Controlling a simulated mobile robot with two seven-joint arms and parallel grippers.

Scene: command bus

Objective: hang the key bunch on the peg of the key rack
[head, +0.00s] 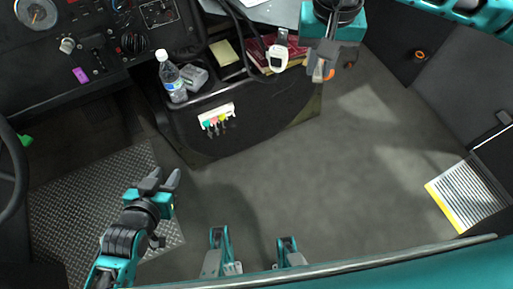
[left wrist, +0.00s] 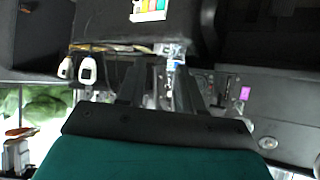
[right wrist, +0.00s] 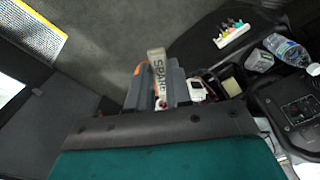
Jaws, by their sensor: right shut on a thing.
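The key bunch (right wrist: 157,68) shows in the right wrist view as a pale tag marked "SPARE" between my right fingers. In the head view, it is a small tan and orange piece (head: 318,72) at my right gripper (head: 322,65). My right gripper is shut on it, above the floor's far side, and its keys are mostly hidden. The key rack (head: 216,113) is a white strip with coloured key tags on the dark console side. It also shows in the right wrist view (right wrist: 232,36). My left gripper (head: 167,181) is open and empty, left of and nearer than the rack.
A water bottle (head: 172,78) and a grey box (head: 195,78) stand on the console above the rack. A red book (head: 293,46) and a white handheld device (head: 277,58) lie near my right gripper. The floor (head: 300,170) between rack and right side is clear.

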